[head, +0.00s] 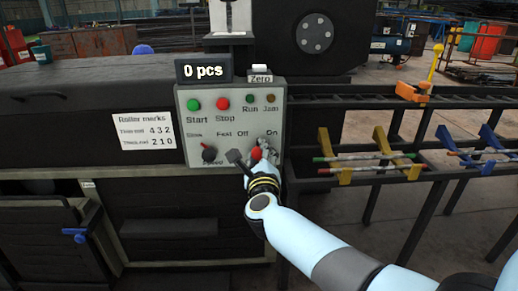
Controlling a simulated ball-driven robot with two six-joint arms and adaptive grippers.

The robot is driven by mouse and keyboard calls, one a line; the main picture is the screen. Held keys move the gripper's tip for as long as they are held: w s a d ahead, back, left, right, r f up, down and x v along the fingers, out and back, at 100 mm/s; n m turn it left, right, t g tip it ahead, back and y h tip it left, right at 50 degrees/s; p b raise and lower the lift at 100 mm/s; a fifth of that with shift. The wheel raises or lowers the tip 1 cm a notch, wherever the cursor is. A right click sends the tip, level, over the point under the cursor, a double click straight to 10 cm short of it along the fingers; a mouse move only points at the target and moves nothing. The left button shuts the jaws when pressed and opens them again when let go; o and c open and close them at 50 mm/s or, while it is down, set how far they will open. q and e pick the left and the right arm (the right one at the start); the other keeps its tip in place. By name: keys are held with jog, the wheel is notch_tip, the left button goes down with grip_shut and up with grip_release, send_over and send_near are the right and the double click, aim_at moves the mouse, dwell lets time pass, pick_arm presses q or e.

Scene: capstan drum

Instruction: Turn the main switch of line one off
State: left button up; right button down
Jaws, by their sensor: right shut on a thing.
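The grey control panel (234,106) stands in the middle of the head view, with a display reading "0 pcs" above it. The red main switch knob (256,153) sits at its lower right, under the words "Off" and "On". My right gripper (255,157) is at this knob and shut on it. The fingers and wrist cover much of the knob, so I cannot tell which way it points. My left gripper is not in view.
The speed knob (209,153) is just left of my right gripper. Green Start (194,104) and red Stop (223,103) buttons are above. A rack with blue and yellow holders (388,152) and rods stands on the right.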

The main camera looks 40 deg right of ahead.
jog(key=shift+r+n+p, duration=0.15)
jog(key=shift+n+p, duration=0.35)
jog(key=shift+n, duration=0.4)
jog(key=shift+n+p, duration=0.45)
jog(key=shift+n, duration=0.95)
jog(key=shift+n+p, duration=0.65)
jog(key=shift+n, duration=0.25)
jog(key=shift+n+p, duration=0.3)
jog(key=shift+n, duration=0.3)
jog(key=shift+n+p, duration=0.3)
jog(key=shift+n, duration=0.4)
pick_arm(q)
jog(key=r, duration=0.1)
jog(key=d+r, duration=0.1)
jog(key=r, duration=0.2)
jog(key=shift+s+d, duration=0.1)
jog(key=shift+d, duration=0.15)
pick_arm(e)
jog(key=shift+n, duration=0.4)
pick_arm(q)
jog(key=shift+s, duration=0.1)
